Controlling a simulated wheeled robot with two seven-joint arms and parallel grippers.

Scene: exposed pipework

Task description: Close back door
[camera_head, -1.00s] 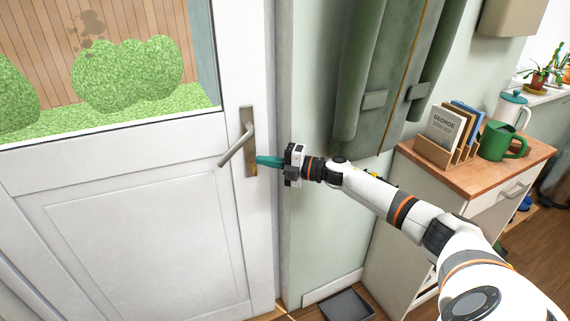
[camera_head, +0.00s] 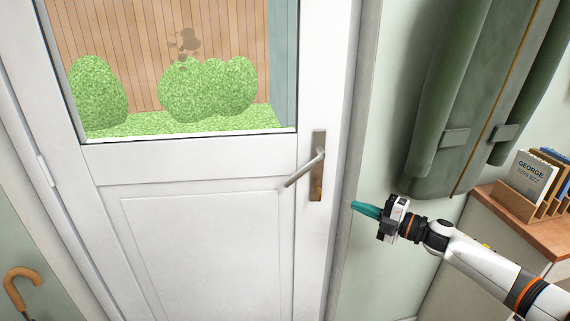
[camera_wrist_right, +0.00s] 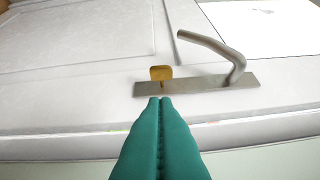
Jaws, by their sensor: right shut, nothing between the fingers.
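The white back door (camera_head: 190,170) fills the left and middle of the head view, with a glass pane in its upper half. It appears to sit flush in its frame. Its metal handle (camera_head: 305,168) sits on an upright plate near the door's right edge, the lever slanting down to the left. My right gripper (camera_head: 356,206) is shut and empty, its teal fingers pointing left, to the right of the handle and apart from it. In the right wrist view the shut fingers (camera_wrist_right: 161,102) point at the handle plate (camera_wrist_right: 200,87) and a brass key or knob (camera_wrist_right: 161,73).
A green coat or bag (camera_head: 470,100) hangs on the wall right of the door. A wooden-topped cabinet (camera_head: 490,200) with a book holder stands at the right. An umbrella handle (camera_head: 20,285) shows at lower left. Bushes show through the glass.

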